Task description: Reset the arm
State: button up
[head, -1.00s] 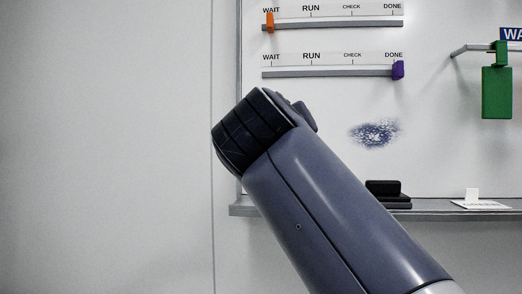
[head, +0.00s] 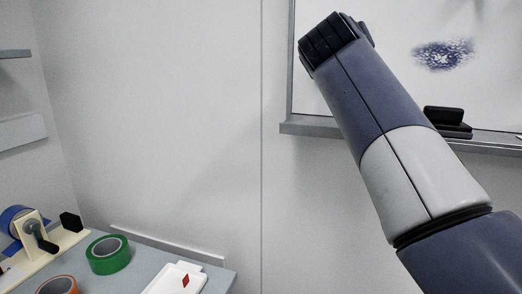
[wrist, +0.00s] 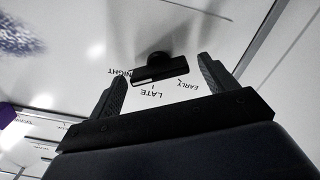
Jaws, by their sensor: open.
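My gripper (wrist: 163,70) shows in the wrist view with its two dark fingers spread wide and nothing gripped between them. A black dial handle (wrist: 160,73) on the whiteboard appears between the fingertips, with white gaps on both sides. The labels NIGHT, LATE and EARLY around it read upside down. I cannot tell how far the fingertips are from the board. In the head view my arm (head: 385,125) reaches up and left from the lower right, across the board's lower left corner. The gripper itself is hidden there.
The whiteboard (head: 390,20) has a blue smudge (head: 443,54) and a ledge with a black eraser-like block (head: 445,116). At lower left, a table holds green tape (head: 108,254), orange tape (head: 58,286), a tape dispenser (head: 35,235) and a white tray (head: 163,285). The wall between is bare.

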jog(key=b+v, duration=0.2)
jog(key=v, duration=0.9)
jog(key=w+d+n+p, duration=0.3)
jog(key=w+n+p, duration=0.7)
jog(key=n+p, duration=1.1)
jog(key=shift+w+d+f+n, duration=0.15)
jog(key=shift+w+f+n, duration=0.05)
jog(key=shift+f+n, duration=0.1)
dwell(0.7)
